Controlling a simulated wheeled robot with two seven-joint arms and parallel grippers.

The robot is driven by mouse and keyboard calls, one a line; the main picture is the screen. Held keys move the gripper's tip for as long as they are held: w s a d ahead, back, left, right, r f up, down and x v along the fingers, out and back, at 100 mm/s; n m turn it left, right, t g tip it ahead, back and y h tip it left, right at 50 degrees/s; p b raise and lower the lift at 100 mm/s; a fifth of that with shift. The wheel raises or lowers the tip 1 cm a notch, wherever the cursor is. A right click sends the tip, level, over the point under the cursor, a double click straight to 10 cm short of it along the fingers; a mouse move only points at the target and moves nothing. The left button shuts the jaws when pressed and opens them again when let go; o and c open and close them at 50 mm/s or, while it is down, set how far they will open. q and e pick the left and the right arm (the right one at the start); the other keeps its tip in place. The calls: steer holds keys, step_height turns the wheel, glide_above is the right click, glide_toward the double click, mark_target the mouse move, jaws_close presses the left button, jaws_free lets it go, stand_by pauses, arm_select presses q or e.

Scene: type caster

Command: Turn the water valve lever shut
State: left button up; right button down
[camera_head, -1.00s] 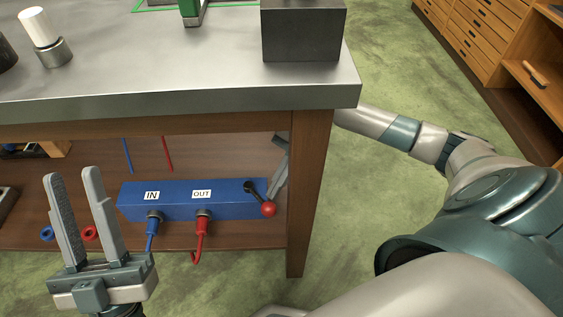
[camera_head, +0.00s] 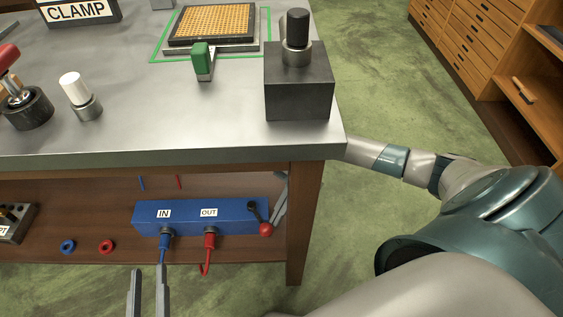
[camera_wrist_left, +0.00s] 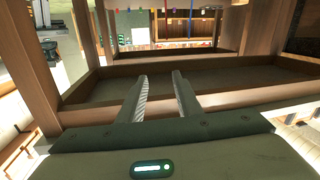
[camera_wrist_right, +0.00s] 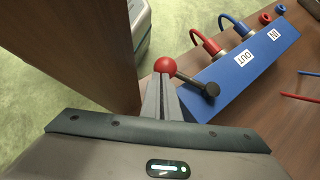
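The blue valve block (camera_head: 190,217), with IN and OUT labels, sits on the lower shelf under the bench. Its black lever (camera_head: 255,213) ends in a red ball knob (camera_head: 265,229) pointing down and right; the knob also shows in the right wrist view (camera_wrist_right: 166,66). My right gripper (camera_wrist_right: 160,80) is shut, its fingers side by side with nothing seen between them. Its tips are close to the knob; I cannot tell whether they touch. My left gripper (camera_head: 148,275) is open and empty, low in front of the shelf; its fingers also show in the left wrist view (camera_wrist_left: 160,75).
A wooden table leg (camera_head: 304,225) stands close to my right gripper. A blue hose (camera_head: 163,250) and a red hose (camera_head: 208,252) leave the block's front. Blue and red rings (camera_head: 106,246) lie on the shelf. The metal benchtop (camera_head: 200,135) overhangs the block.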

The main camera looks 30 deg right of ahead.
arm_select(q)
step_height(320, 180, down, 7)
steer(key=s+a+g+y+p, duration=0.1)
steer(key=g, duration=0.3)
steer(key=shift+s+a+p, duration=0.2)
steer(key=shift+a+p, duration=0.1)
steer(key=shift+a, duration=0.1)
arm_select(e)
steer(key=shift+s+a+f, duration=0.1)
steer(key=shift+s+a, duration=0.2)
steer(key=shift+a, duration=0.05)
arm_select(q)
steer(key=shift+g+y, duration=0.3)
arm_select(e)
steer(key=shift+d, duration=0.1)
